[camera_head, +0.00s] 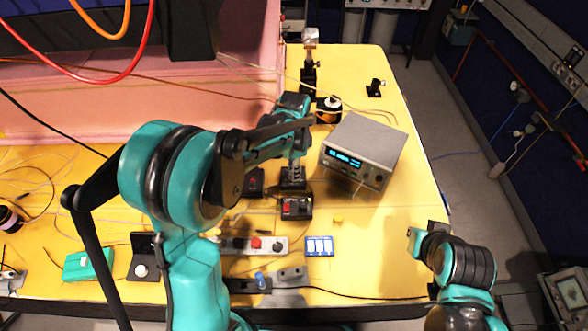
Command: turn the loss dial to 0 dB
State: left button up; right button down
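My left arm reaches in from the left over the yellow table. Its gripper (294,168) points down beside the left side of a grey instrument box with a lit blue display (345,158). The fingers are small and partly hidden by the arm, so I cannot tell whether they are open or shut. I cannot make out for sure which control is the loss dial. A small black box with a red top part (296,208) stands just in front of the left gripper. My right arm is at the lower right; its gripper end (413,240) is too unclear to read.
A grey panel with black and red knobs (255,245) and a blue-and-white block (320,246) lie at the front. A green box (88,265) is at front left. Black mounts (308,75) stand at the back. Thin cables cross the table. The table's right side is mostly clear.

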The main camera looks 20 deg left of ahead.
pick_arm(q)
grip_shut()
jog(key=shift+n, duration=0.4)
jog(key=n, duration=0.3)
jog(key=shift+n, duration=0.3)
jog(key=n, duration=0.3)
jog(key=shift+n, duration=0.4)
jog(key=n, duration=0.4)
jog(key=shift+a, duration=0.1)
jog(key=shift+n, duration=1.8)
